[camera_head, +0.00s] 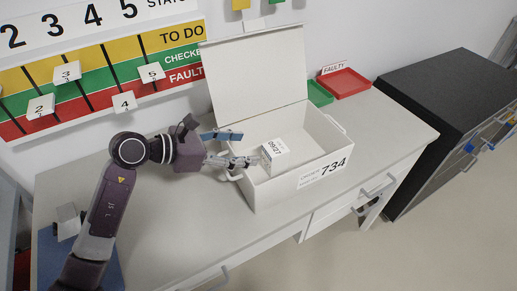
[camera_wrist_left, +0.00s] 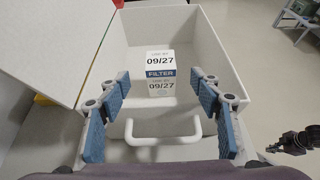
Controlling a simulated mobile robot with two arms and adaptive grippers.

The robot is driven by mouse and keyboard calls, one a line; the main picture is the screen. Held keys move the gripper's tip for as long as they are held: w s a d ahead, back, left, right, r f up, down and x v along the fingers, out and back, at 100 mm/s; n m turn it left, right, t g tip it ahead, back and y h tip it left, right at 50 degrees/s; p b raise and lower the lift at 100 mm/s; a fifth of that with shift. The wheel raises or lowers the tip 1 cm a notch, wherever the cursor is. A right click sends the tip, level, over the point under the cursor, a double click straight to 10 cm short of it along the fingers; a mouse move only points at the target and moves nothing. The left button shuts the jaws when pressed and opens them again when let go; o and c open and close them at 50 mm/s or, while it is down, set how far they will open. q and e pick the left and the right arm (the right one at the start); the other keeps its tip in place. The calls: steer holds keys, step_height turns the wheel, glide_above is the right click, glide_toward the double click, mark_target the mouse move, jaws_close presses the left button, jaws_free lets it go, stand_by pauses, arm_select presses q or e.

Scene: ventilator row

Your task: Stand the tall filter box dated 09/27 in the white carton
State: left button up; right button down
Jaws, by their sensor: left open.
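The filter box dated 09/27 (camera_head: 275,148) is white with a blue FILTER band. It stands inside the open white carton (camera_head: 262,192), near its left end. The wrist view shows the box (camera_wrist_left: 160,84) with dated top and front faces, seemingly upright on the carton (camera_wrist_left: 215,45) floor. My left gripper (camera_head: 243,148) is at the carton's left end, above the handle. Its fingers (camera_wrist_left: 159,80) are spread wide, with gaps on both sides of the box. A dark jointed part at the wrist view's right edge may be my right gripper (camera_wrist_left: 297,140); its jaws are unclear.
The carton's lid (camera_head: 255,80) stands open at the back. A green tray (camera_head: 318,94) and a red FAULTY tray (camera_head: 345,82) lie behind its right end. A status board (camera_head: 100,75) hangs on the wall. The worktop (camera_head: 185,215) in front is clear.

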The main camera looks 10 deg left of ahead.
arm_select(q)
steer(key=shift+v, duration=1.65)
